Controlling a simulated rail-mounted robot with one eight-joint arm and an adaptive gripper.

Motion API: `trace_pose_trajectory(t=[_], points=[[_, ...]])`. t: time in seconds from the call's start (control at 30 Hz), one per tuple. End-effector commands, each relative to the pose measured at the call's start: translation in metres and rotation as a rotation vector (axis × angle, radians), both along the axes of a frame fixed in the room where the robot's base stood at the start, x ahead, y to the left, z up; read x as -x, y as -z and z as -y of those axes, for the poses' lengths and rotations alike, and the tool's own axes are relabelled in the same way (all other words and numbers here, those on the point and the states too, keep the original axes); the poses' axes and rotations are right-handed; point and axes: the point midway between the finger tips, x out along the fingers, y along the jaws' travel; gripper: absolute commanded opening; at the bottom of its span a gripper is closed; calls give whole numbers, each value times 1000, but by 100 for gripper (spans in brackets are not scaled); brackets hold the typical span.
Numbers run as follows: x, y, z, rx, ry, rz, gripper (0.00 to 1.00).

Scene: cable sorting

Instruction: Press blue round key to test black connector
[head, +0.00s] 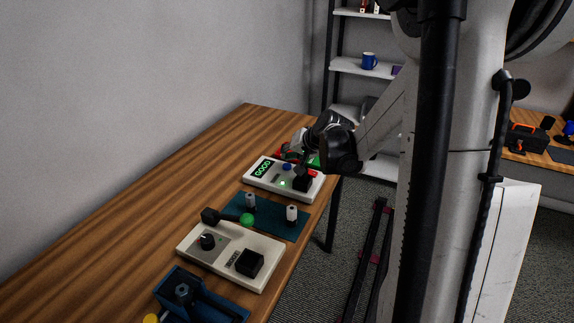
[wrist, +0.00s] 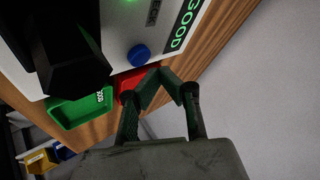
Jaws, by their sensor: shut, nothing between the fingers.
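The white tester box (head: 257,184) stands at the far end of the wooden table, its display (head: 262,168) lit green with "GOOD". The blue round key (head: 287,167) is on its top; it also shows in the wrist view (wrist: 139,55). The black connector (head: 302,183) sits on the tester's right part and looms large at the left in the wrist view (wrist: 72,55). My gripper (wrist: 163,77) is shut and empty, its tips beside the blue key in the picture and apart from it. In the head view my gripper is at the tester's far side, its tips partly hidden.
A green bin (wrist: 80,111) and a red bin (wrist: 128,84) lie beyond the tester. Nearer on the table are a teal board (head: 268,219) with pegs, a second white box (head: 215,262) with a knob, and a blue holder (head: 205,298). A wall runs along the left.

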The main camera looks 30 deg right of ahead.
Motion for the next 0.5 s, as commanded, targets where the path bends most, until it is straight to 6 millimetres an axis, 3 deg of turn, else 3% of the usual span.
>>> trace_pose_trajectory(t=[0.5], points=[[0, -45, 0, 0, 0, 0, 0]])
